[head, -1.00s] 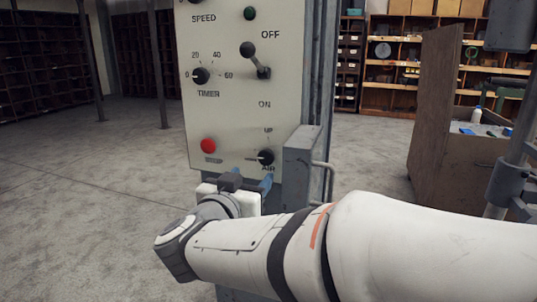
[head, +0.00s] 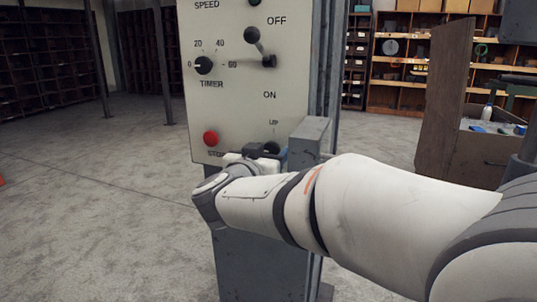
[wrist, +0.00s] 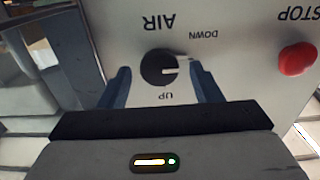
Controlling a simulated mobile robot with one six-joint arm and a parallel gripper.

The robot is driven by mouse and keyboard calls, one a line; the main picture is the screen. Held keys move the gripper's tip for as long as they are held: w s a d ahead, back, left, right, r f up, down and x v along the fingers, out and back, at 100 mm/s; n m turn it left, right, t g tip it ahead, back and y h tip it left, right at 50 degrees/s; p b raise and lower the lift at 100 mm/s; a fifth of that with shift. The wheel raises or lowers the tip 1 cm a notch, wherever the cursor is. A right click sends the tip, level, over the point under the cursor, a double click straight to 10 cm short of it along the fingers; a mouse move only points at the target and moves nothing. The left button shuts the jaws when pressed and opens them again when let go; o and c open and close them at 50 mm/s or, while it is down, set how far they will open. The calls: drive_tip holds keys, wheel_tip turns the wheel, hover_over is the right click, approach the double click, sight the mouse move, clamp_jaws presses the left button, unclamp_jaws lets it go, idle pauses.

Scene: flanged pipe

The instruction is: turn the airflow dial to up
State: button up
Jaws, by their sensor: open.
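My gripper (wrist: 160,74) is open, with one blue finger on each side of the dial and a visible gap to each. In the head view the dial (head: 271,148) shows only in part behind my gripper (head: 268,157).
A red STOP button (wrist: 297,58) sits beside the dial; it also shows in the head view (head: 210,138). A grey box (head: 309,138) juts out right of the dial. The lever (head: 260,47) and timer knob (head: 203,65) are higher up. Open floor lies left.

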drive_tip(key=c, duration=1)
drive_tip(key=shift+o, duration=0.2)
drive_tip(key=m, duration=0.4)
drive_tip(key=shift+d+m, duration=0.1)
drive_tip(key=shift+m, duration=0.2)
drive_tip(key=m+b, duration=0.1)
drive_tip(key=m, duration=0.1)
drive_tip(key=m+b, duration=0.1)
drive_tip(key=m, duration=0.1)
drive_tip(key=shift+s+f+m, duration=0.1)
drive_tip(key=shift+f+m, duration=0.1)
drive_tip(key=shift+m, duration=0.1)
drive_tip(key=shift+d+f+m+b, duration=0.1)
drive_tip(key=shift+m+b, duration=2.4)
drive_tip(key=shift+m, duration=1.8)
